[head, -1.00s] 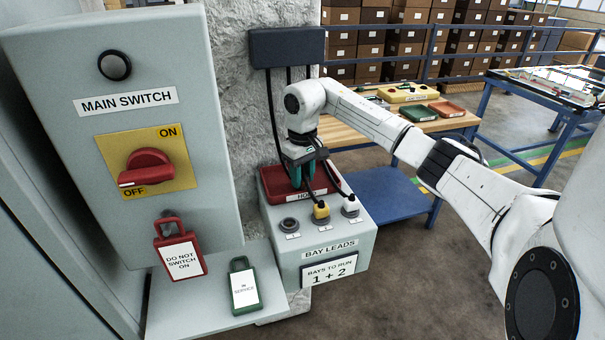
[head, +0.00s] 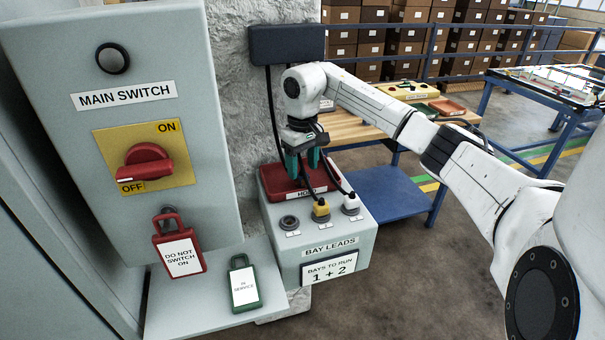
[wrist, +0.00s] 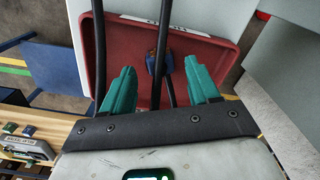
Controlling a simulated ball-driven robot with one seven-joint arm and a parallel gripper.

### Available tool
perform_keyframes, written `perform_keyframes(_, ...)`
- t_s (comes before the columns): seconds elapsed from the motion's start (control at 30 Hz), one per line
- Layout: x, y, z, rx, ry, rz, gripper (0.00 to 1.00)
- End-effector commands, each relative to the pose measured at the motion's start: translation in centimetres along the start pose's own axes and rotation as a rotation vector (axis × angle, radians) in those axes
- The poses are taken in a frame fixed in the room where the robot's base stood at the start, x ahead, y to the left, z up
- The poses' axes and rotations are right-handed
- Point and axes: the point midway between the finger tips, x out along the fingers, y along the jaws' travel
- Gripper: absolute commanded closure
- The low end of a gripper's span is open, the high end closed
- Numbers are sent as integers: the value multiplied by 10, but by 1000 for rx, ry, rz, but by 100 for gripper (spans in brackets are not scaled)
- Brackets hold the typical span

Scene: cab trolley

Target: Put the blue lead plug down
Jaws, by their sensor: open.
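The blue lead plug (wrist: 155,62) lies in the red tray (wrist: 123,85), with a black cable at it, in the wrist view. The plug is ahead of my gripper (wrist: 160,84), between the lines of its two teal fingers and apart from both. My gripper (head: 303,165) is open and empty, pointing down above the red tray (head: 270,184) in the head view. I cannot make out the blue plug in the head view.
The bay leads box (head: 330,228) has an empty left socket (head: 289,222), a yellow plug (head: 321,209) and a white plug (head: 351,204). Black cables hang from the wall box (head: 287,45) close by my gripper. The main switch panel (head: 105,145) stands at left.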

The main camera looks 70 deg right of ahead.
Motion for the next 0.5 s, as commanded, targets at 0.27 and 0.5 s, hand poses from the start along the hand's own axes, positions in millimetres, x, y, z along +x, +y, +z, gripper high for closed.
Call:
perform_keyframes(0.27,-57,1,-1,0,4,5,40)
perform_keyframes(0.5,-87,0,0,0,1,2,40)
